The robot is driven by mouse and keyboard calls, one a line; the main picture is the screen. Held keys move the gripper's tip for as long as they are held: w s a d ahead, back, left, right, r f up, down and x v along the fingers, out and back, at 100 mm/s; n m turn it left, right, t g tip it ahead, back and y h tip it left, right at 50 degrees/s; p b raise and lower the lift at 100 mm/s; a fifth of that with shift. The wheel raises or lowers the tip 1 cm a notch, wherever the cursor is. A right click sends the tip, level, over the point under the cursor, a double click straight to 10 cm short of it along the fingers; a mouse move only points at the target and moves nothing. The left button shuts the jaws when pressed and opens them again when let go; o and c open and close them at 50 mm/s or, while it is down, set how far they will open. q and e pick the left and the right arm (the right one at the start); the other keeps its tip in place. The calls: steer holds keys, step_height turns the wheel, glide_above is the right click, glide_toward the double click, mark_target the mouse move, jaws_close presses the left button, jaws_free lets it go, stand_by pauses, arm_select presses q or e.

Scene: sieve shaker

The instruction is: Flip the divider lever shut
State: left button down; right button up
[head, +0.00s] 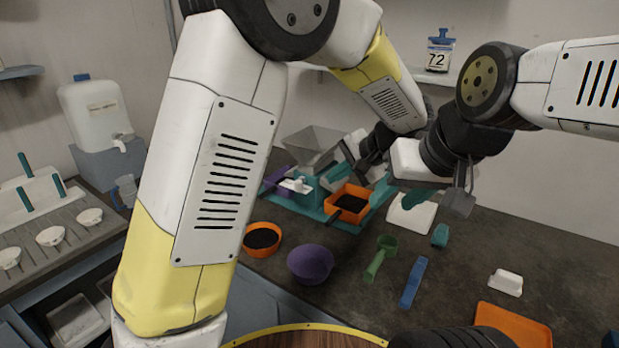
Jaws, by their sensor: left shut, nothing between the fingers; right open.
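The divider is a teal body (308,188) with a grey hopper (313,141) on top, standing on the bench in the head view. A white handle-like part (296,185) shows at its front left; I take it for the lever, but its exact position is too small to tell. My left gripper (345,163) is shut and empty, just right of the hopper, above the orange bin. Whether it touches the divider is unclear. My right gripper (437,200) is open, further right, above a white item on the bench.
An orange bin (347,191) with dark grains and a purple bin (273,180) flank the divider. An orange dish (262,239), purple bowl (310,264), green scoop (376,262) and blue-handled tool (413,283) lie in front. The bench is clear between them and a white block (506,282).

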arm_select(q)
steer(key=shift+w+d+f, duration=0.15)
steer(key=shift+w+d, duration=0.05)
steer(key=shift+d, duration=0.4)
glide_toward(301, 187)
steer(key=s+f+x, duration=0.1)
steer(key=x, duration=0.4)
steer(key=shift+w+a+r, duration=0.1)
steer(key=shift+w+a, duration=0.1)
steer(key=shift+w, duration=0.45)
